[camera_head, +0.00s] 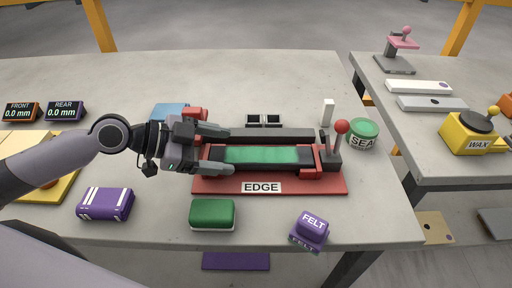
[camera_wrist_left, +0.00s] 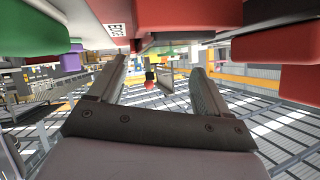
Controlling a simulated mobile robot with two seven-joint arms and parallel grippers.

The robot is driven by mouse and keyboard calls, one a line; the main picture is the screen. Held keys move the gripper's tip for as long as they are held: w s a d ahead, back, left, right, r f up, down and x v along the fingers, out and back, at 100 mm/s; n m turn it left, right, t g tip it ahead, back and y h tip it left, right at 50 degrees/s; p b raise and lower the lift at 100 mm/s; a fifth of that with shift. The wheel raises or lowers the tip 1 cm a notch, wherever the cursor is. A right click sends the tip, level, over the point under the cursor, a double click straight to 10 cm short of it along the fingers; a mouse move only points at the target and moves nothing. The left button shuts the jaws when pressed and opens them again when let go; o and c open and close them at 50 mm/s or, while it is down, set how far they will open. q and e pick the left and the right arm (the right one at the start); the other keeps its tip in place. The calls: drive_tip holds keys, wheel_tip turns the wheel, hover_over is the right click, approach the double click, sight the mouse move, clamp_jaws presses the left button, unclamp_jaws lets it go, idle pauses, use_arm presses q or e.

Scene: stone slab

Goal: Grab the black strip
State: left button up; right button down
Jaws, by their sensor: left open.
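A dark bar (camera_head: 280,134) runs along the fixture's back side. My left gripper (camera_head: 222,150) is open at the fixture's left end, one finger toward the back and one toward the front. The strip's left end lies between or just under the fingers; I cannot tell if they touch it. In the left wrist view the spread fingers (camera_wrist_left: 158,72) have nothing clearly between them. My right gripper is not in view.
A red-knobbed lever (camera_head: 341,128) stands at the fixture's right end. A green block (camera_head: 212,213), purple FELT block (camera_head: 311,226) and striped purple block (camera_head: 104,204) lie in front. A green SEAL tin (camera_head: 363,134) stands right.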

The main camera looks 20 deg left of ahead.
sight(254, 156)
use_arm(q)
drive_tip(key=shift+p+x, duration=0.55)
drive_tip(key=shift+x, duration=0.85)
drive_tip(key=p+x, duration=0.1)
drive_tip(key=x, duration=0.2)
drive_tip(key=shift+d+r, duration=0.15)
drive_tip(key=shift+w+d+f, duration=0.25)
drive_tip(key=shift+d+f, duration=0.15)
drive_tip(key=shift+c, duration=0.3)
drive_tip(key=shift+r, duration=0.1)
drive_tip(key=c, duration=1.1)
